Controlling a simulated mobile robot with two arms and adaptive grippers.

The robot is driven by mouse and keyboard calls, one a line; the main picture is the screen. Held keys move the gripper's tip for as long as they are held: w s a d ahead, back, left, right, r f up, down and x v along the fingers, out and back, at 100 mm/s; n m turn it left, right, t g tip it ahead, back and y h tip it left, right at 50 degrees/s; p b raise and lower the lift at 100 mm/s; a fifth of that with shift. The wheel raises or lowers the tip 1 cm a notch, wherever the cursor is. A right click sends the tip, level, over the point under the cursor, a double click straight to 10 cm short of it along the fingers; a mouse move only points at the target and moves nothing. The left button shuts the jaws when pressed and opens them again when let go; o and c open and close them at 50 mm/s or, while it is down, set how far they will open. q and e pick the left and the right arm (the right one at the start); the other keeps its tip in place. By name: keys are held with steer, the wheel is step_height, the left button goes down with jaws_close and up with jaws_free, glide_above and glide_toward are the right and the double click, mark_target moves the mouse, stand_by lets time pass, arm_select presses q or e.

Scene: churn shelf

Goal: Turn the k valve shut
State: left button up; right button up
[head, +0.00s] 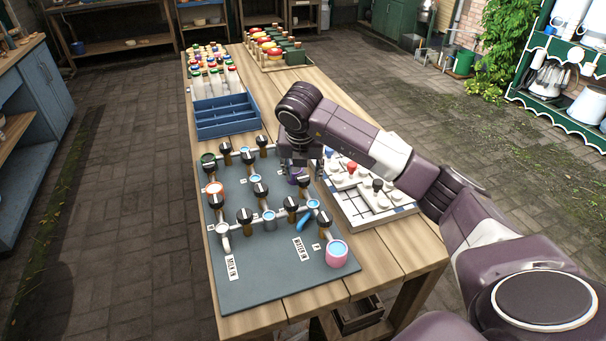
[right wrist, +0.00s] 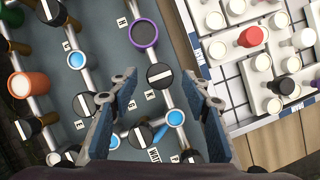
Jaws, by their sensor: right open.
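The valve board (head: 260,275) lies on the wooden table and carries pipes, cups and several black valve knobs with white bars. In the right wrist view a small tag that appears to read K (right wrist: 150,95) sits beside a black knob (right wrist: 160,76), on the pipe between a purple-rimmed cup (right wrist: 144,33) and a blue-topped cup (right wrist: 175,118). Its white bar looks roughly crosswise to that pipe. My right gripper (right wrist: 164,84) is open, its fingers on either side of this knob in the picture; contact is not visible. In the head view my right gripper (head: 299,160) partly hides this area. My left gripper is out of view.
A white tile board with pegs (head: 365,190) stands close on the right. A blue divided tray (head: 226,117) and bottles (head: 215,80) are behind the valve board. A blue lever (right wrist: 160,132), a pink cup (head: 336,252) and neighbouring knobs stand close to the gripper's area.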

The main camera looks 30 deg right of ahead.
steer(key=v, duration=1)
steer(key=shift+r, duration=0.25)
steer(key=shift+s+a, duration=0.1)
